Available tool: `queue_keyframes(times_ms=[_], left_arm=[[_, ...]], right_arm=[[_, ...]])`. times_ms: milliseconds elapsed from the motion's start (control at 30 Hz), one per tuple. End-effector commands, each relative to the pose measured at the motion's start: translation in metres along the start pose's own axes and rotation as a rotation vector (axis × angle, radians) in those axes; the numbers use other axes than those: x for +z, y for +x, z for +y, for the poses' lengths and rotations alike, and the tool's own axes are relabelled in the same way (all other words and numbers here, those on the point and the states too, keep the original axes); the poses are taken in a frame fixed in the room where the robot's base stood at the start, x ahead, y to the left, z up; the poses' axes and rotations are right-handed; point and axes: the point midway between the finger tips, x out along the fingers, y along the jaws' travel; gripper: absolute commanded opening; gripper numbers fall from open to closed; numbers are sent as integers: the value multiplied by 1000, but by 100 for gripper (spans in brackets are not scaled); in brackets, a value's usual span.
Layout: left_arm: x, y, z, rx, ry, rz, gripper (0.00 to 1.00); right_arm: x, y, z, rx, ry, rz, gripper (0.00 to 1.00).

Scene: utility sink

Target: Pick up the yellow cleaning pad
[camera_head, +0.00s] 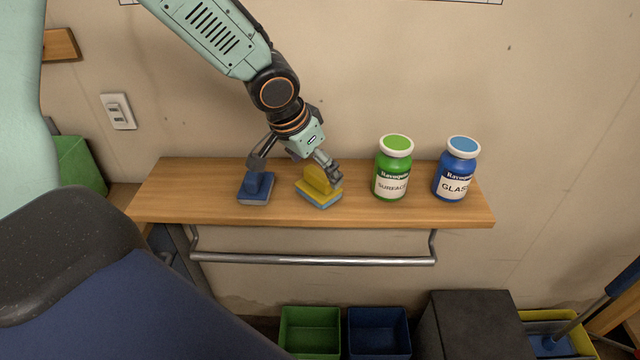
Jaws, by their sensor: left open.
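The yellow cleaning pad (318,190) has a raised yellow grip on top and a light blue underside. It sits on the wooden shelf (400,212), near its middle. My left gripper (297,170) is open just above the shelf. One finger is close to the right side of the yellow pad's grip; I cannot tell whether it touches. The other finger is out to the left, above and near a blue cleaning pad (256,188). Nothing is held. My right gripper is not in view.
A green bottle (391,180) and a blue bottle (455,178) stand on the shelf right of the yellow pad. A metal rail (310,260) runs below the shelf's front edge. A green bin (310,328) and a blue bin (378,328) are lower down.

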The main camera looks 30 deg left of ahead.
Motion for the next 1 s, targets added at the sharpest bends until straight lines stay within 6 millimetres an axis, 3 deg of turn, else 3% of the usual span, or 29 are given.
queue_keyframes(times_ms=[200,533,1000], left_arm=[[-2,24,-1,-1,1,-2,94],[-3,28,-1,0,0,1,94],[-2,28,-1,0,0,1,54]], right_arm=[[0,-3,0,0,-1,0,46],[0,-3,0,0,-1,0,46],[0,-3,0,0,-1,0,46]])
